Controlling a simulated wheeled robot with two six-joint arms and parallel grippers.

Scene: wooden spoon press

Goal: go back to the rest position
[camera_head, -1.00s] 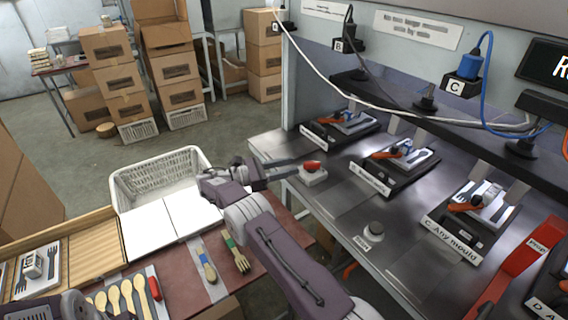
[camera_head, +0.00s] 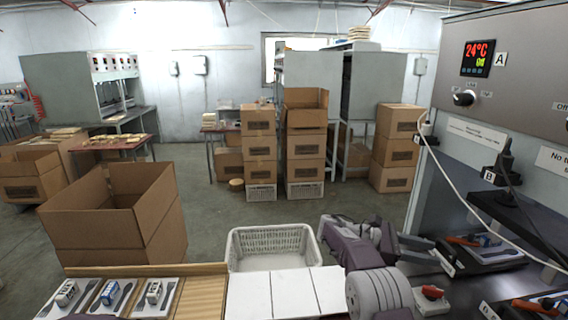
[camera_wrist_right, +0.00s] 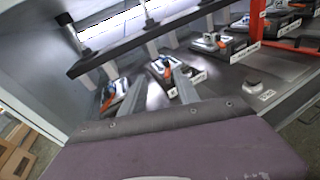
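My right gripper (camera_head: 446,254) is at the right of the head view, beside the metal press bench (camera_head: 440,284). Its two fingers point right and stand apart. In the right wrist view the open fingers (camera_wrist_right: 158,76) are spread with nothing between them, and the moulds lie beyond.
A white basket (camera_head: 272,232) stands beyond the white boards (camera_head: 290,296). Mould stations, one a nearby mould (camera_head: 492,250), line the bench. A red button box (camera_head: 432,299) sits near my right arm. An open carton (camera_head: 118,222) stands left.

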